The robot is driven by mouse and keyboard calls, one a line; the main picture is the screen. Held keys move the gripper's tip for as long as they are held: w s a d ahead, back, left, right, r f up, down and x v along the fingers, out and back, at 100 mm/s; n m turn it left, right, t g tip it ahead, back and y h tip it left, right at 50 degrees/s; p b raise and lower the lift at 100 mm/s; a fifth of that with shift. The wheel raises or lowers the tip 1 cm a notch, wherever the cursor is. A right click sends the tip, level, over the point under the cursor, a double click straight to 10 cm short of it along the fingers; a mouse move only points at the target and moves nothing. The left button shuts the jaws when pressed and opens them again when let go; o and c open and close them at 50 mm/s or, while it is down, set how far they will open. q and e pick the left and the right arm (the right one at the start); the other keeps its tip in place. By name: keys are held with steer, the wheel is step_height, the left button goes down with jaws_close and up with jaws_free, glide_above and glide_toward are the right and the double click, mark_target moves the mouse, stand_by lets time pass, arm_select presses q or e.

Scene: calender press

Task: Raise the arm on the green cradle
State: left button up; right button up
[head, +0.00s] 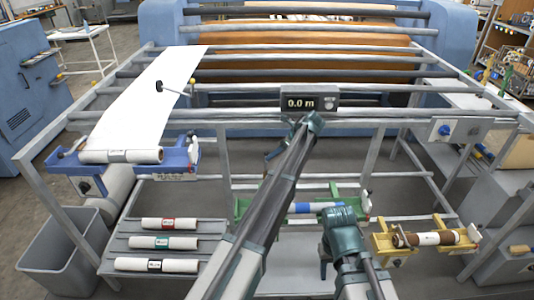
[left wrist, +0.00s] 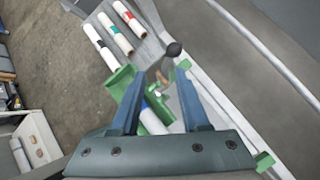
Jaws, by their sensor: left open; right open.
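The green cradle (head: 241,208) stands on the lower rack in the middle of the head view, partly hidden behind my left arm. It holds a white roll with a blue band (head: 316,207). In the left wrist view the cradle (left wrist: 121,80) lies beyond my fingers, and a thin arm with a black knob (left wrist: 173,50) shows near the fingertips; I cannot tell whether they touch it. My left gripper (head: 277,152), also in the left wrist view (left wrist: 160,76), is open and empty. My right gripper (head: 324,262) is open, low in front of the rack, mostly hidden by its wrist.
A blue cradle (head: 180,158) with a white sheet is at left. A yellow cradle (head: 385,243) with a brown roll is at right. Several spare rolls lie on a grey shelf (head: 122,245). A rail with a 0.0 m display (head: 309,102) crosses above; a grey bin (head: 62,250) stands left.

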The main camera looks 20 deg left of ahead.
arm_select(q)
steer(key=shift+p+v, duration=1.55)
steer(key=shift+v, duration=1.15)
arm_select(e)
steer(key=shift+r, duration=2.1)
arm_select(q)
steer(key=s+f+n+h, duration=0.2)
steer(key=s+n+h, duration=0.2)
steer(key=s+n, duration=1.05)
steer(key=s+f+n+h, duration=0.35)
steer(key=s+n, duration=0.45)
steer(key=s, duration=1.3)
steer(key=s+d+m+b, duration=0.1)
steer(key=s+d+m, duration=0.3)
steer(key=d, duration=0.7)
steer(key=shift+s+d+f+g+y+b, duration=0.2)
steer(key=shift+s+f+g+y+b, duration=0.1)
steer(key=shift+s+f+g+y, duration=0.25)
arm_select(e)
steer(key=shift+f, duration=0.8)
arm_select(q)
steer(key=shift+s+r, duration=0.1)
